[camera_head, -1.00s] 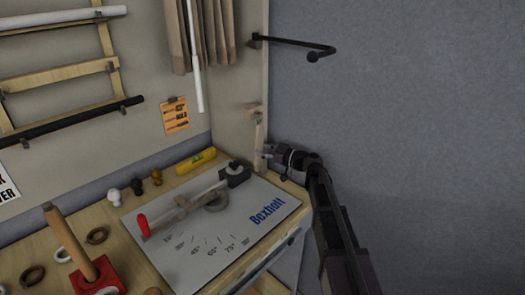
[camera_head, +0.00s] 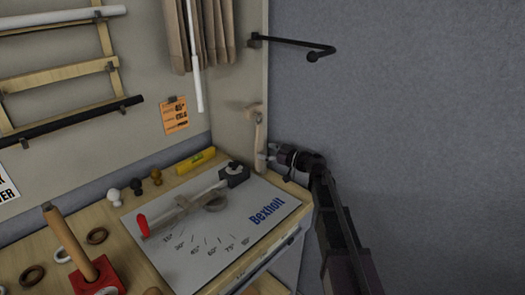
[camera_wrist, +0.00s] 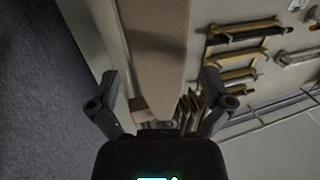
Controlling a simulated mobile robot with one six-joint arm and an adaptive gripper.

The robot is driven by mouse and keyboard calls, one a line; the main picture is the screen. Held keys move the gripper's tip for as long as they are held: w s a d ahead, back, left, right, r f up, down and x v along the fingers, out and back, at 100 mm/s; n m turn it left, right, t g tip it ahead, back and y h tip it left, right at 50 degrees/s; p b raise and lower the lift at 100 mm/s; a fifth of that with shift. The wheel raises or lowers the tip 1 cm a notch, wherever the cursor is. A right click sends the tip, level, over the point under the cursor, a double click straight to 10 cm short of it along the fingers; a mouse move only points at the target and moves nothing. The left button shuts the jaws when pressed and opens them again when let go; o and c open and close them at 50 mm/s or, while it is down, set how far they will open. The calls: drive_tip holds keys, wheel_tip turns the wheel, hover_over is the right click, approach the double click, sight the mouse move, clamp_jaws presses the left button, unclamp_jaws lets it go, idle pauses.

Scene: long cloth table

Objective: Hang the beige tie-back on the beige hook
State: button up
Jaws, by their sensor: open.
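The beige tie-back (camera_head: 261,132) is a long strap hanging down at the beige hook (camera_head: 253,106) on the end panel. Its upper end meets the hook; I cannot tell whether a loop is over it. My gripper (camera_head: 268,161) is beside the strap's lower part. In the wrist view the tie-back (camera_wrist: 158,38) is a broad beige band between the two spread fingers of my gripper (camera_wrist: 160,80), with gaps on both sides. The strap's lower end is partly hidden by my gripper in the head view.
A black rod bracket (camera_head: 295,43) sticks out above. Beige curtains (camera_head: 208,35) with a white wand (camera_head: 196,80) hang to the left. Below are a printed angle board (camera_head: 215,225), a yellow level (camera_head: 196,160) and several small knobs. The right side is bare grey wall.

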drive_tip(key=v, duration=1)
drive_tip(key=shift+d, duration=0.4)
drive_tip(key=shift+s, duration=0.15)
drive_tip(key=s+d+f+m+g+h+p, duration=0.35)
drive_tip(key=s+f+m+g+h, duration=0.2)
drive_tip(key=s+f+h, duration=0.55)
drive_tip(key=s+d+m+g+h+p, duration=0.1)
drive_tip(key=s+d+m+h+p, duration=0.3)
drive_tip(key=s+d+m, duration=0.4)
drive_tip(key=shift+s+d+h, duration=0.8)
drive_tip(key=shift+s+d, duration=0.6)
drive_tip(key=shift+s, duration=0.95)
drive_tip(key=shift+g, duration=0.25)
